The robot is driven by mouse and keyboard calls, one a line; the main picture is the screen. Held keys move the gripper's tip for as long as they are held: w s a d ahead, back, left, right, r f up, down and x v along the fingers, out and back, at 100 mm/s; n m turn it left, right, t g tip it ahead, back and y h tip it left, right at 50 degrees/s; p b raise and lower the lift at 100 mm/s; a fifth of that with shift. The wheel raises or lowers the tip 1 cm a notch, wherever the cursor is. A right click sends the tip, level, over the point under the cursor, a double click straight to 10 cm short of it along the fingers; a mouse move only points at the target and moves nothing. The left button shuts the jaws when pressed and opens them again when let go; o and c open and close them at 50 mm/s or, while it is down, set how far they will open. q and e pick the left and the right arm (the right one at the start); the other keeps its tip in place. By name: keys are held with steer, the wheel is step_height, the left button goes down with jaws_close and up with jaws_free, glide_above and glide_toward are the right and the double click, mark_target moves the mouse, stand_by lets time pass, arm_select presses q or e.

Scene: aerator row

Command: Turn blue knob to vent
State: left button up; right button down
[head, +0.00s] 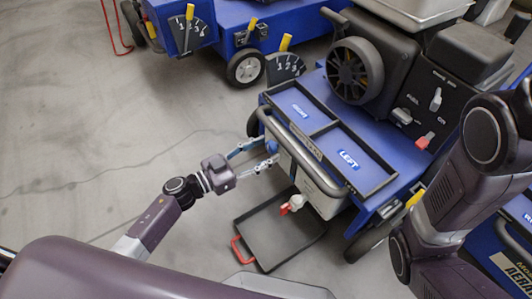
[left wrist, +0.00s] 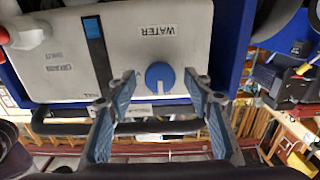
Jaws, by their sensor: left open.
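The blue knob (left wrist: 160,75) is on the white panel (left wrist: 215,45) marked WATER, which appears upside down in the left wrist view. A pale pointer mark on the knob points toward the bottom of that picture. In the head view, the knob (head: 272,146) shows small at the machine's front, partly hidden by my gripper. My left gripper (head: 273,153) is open in front of the panel. In the left wrist view, its fingertips (left wrist: 161,90) stand either side of the knob, with visible gaps. The label for vent cannot be read. My right gripper is out of view.
A grey bar (head: 305,155) runs across the machine's front above the panel. A red-handled tap (head: 292,204) sticks out beside the panel, above a black tray (head: 250,220) on the floor. Open floor lies to the left. More blue machines (head: 215,45) stand behind.

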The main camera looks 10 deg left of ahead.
arm_select(q)
steer(key=shift+w+d, duration=0.3)
steer(key=shift+w, duration=0.05)
steer(key=shift+c, duration=0.6)
steer(key=c, duration=1)
steer(key=shift+c, duration=0.2)
